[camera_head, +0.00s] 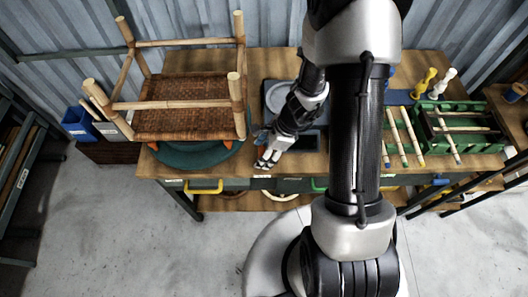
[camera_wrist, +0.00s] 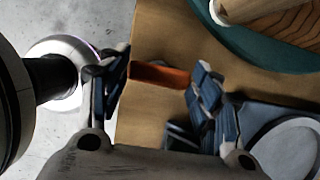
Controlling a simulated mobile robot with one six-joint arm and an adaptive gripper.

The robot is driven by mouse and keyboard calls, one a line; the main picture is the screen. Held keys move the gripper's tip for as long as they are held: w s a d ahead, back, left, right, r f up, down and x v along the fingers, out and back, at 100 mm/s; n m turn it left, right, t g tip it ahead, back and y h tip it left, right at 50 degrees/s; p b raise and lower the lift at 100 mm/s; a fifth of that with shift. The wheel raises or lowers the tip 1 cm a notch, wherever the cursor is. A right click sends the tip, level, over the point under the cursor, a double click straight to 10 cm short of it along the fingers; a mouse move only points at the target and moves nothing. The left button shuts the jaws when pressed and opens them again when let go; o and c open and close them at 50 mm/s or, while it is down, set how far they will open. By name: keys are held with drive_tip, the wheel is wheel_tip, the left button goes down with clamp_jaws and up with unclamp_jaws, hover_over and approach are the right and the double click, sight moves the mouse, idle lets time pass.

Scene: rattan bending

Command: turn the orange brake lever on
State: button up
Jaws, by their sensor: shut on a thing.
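The orange brake lever (camera_wrist: 160,75) shows in the wrist view as a short flat bar lying between the two finger pads of my gripper (camera_wrist: 155,88). My gripper is shut on it, above the wooden bench top. In the head view my gripper (camera_head: 266,162) is at the bench's front edge, just right of the green round turntable (camera_head: 190,157); there the lever is hidden by my fingers. A corner of the turntable also shows at the top right of the wrist view (camera_wrist: 238,42).
An upturned chair frame with a woven seat (camera_head: 188,108) stands on the turntable. A grey tray with a round plate (camera_head: 277,95) lies behind my gripper. A green rack (camera_head: 458,125) with rattan sticks is at the right. Drawers with a yellow handle (camera_head: 203,187) are below the bench edge.

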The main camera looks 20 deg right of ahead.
drive_tip(key=o, duration=1.1)
drive_tip(key=shift+c, duration=0.2)
drive_tip(key=v, duration=1.2)
